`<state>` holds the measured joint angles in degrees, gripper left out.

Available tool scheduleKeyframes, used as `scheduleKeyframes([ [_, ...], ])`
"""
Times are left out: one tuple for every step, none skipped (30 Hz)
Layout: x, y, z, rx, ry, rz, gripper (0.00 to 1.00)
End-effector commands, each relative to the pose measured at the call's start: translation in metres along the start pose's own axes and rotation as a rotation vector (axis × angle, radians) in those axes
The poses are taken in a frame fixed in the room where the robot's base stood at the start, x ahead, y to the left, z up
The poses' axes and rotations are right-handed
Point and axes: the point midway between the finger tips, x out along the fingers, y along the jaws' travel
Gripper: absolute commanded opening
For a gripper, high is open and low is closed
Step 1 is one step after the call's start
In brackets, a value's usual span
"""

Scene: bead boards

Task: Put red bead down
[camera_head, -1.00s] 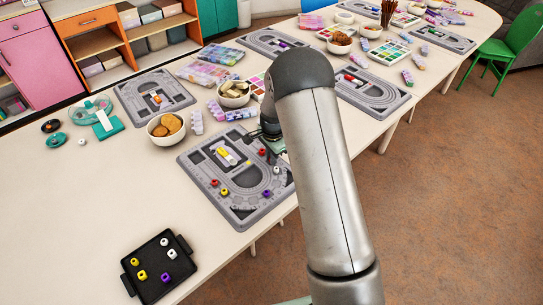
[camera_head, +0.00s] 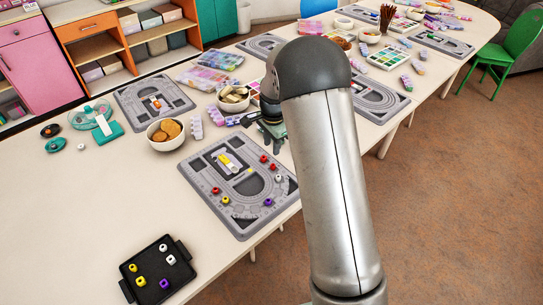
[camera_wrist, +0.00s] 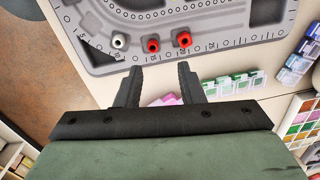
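Two red beads sit side by side on the near bead board (camera_head: 186,166), at its right edge: one red bead (camera_head: 263,158) and another red bead (camera_head: 272,166). They also show in the wrist view (camera_wrist: 152,45) (camera_wrist: 183,40), just beyond my fingertips and apart from them. A white bead (camera_head: 279,178) lies beside them, also in the wrist view (camera_wrist: 120,40). A third red bead (camera_head: 215,190) is at the board's left. My gripper (camera_wrist: 158,69) is open with nothing between its fingers. In the head view it (camera_head: 275,145) hovers by the board's upper right edge.
A black tray (camera_head: 130,291) with white, yellow and purple beads lies at the near left. A bowl of cookies (camera_head: 165,132) and another bowl (camera_head: 232,98) stand behind the board. Bead cases and further boards fill the table behind. The left table surface is mostly clear.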

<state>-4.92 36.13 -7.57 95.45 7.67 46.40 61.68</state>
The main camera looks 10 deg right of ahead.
Motion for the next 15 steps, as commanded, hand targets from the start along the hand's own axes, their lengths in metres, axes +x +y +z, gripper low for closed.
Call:
scheduleKeyframes([
  [-0.01, 0.0, 0.0, 0.0, 0.001, -0.003, 0.35],
  [-0.015, -0.001, 0.0, 0.0, 0.002, -0.003, 0.35],
  [-0.02, -0.001, 0.0, 0.0, 0.002, -0.003, 0.35],
  [-0.024, 0.0, 0.0, 0.0, 0.001, -0.002, 0.35],
  [-0.027, 0.0, 0.0, 0.0, 0.001, -0.001, 0.35],
  [-0.03, 0.0, 0.0, 0.0, 0.002, -0.002, 0.35],
  [-0.033, 0.0, 0.0, -0.001, 0.001, -0.002, 0.35],
  [-0.036, 0.001, 0.0, -0.004, 0.001, -0.002, 0.35],
  [-0.04, 0.004, 0.002, -0.015, -0.001, -0.002, 0.35],
  [-0.045, 0.007, 0.004, -0.031, -0.002, -0.003, 0.35],
  [-0.051, 0.013, 0.006, -0.052, -0.004, -0.005, 0.35],
  [-0.061, 0.022, 0.011, -0.093, -0.008, -0.007, 0.35],
  [-0.069, 0.032, 0.016, -0.133, -0.011, -0.01, 0.35],
  [-0.078, 0.043, 0.021, -0.181, -0.014, -0.012, 0.35],
  [-0.091, 0.061, 0.03, -0.255, -0.017, -0.015, 0.35],
])
